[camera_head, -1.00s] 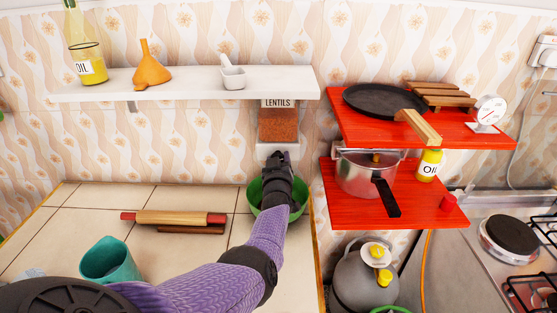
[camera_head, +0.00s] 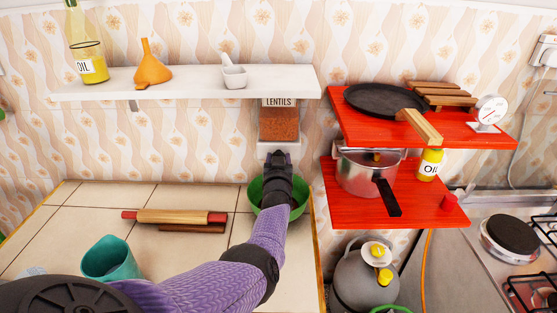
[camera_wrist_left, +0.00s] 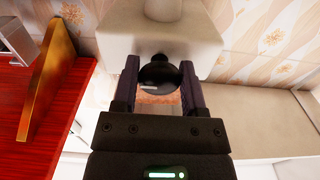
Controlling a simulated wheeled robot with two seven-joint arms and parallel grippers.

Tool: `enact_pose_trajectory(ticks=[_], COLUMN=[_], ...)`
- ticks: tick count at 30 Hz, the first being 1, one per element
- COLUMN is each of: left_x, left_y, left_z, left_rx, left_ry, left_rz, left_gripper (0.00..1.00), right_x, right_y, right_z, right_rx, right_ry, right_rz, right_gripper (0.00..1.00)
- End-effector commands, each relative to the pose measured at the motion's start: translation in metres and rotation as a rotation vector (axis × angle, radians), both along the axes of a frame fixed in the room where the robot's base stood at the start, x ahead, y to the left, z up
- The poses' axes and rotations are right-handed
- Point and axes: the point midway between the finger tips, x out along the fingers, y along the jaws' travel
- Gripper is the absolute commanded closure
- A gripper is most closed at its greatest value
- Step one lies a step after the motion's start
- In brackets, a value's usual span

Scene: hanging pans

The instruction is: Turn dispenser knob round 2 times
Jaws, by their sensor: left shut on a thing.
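The lentils dispenser (camera_head: 278,125) hangs on the wall below the white shelf, with brown lentils behind its clear front. Its white lower body (camera_wrist_left: 150,42) fills the top of the left wrist view. The round black knob (camera_wrist_left: 158,74) sits between the fingers of my left gripper (camera_wrist_left: 160,88), which is shut on it. In the head view my left gripper (camera_head: 278,158) is at the foot of the dispenser and hides the knob. My right gripper is in neither view.
A green bowl (camera_head: 254,194) stands under the dispenser, partly behind my left wrist. Red shelves (camera_head: 345,211) with a pan and a pot (camera_head: 362,176) are close on the right. A rolling pin (camera_head: 175,217) and teal cup (camera_head: 108,259) are on the tiled counter.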

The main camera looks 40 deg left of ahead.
Motion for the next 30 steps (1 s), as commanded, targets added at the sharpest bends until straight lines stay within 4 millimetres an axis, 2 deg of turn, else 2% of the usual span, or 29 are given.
enact_pose_trajectory(ticks=[5,6,11,19,22,27,30], left_x=[0.000,0.000,0.000,0.000,-0.006,-0.034,-0.051], left_y=[-0.001,-0.001,0.000,-0.001,-0.005,-0.029,-0.044], left_z=[-0.002,-0.002,-0.001,0.000,0.002,0.007,0.004], left_rx=[-0.003,-0.003,-0.003,-0.001,-0.001,0.000,-0.002], left_ry=[0.004,0.004,0.002,0.000,0.002,0.004,0.004], left_rz=[-0.002,-0.002,-0.001,-0.001,-0.001,-0.002,-0.002], left_gripper=[1.00,0.44,0.10,0.10,0.10,0.10,0.10], right_x=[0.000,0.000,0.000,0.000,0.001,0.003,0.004], right_y=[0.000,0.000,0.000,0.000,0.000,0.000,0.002], right_z=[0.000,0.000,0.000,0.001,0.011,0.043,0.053], right_rx=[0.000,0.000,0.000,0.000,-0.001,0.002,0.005], right_ry=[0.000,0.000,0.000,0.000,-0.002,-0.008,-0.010], right_rz=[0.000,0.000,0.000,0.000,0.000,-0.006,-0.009], right_gripper=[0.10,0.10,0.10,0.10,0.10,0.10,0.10])
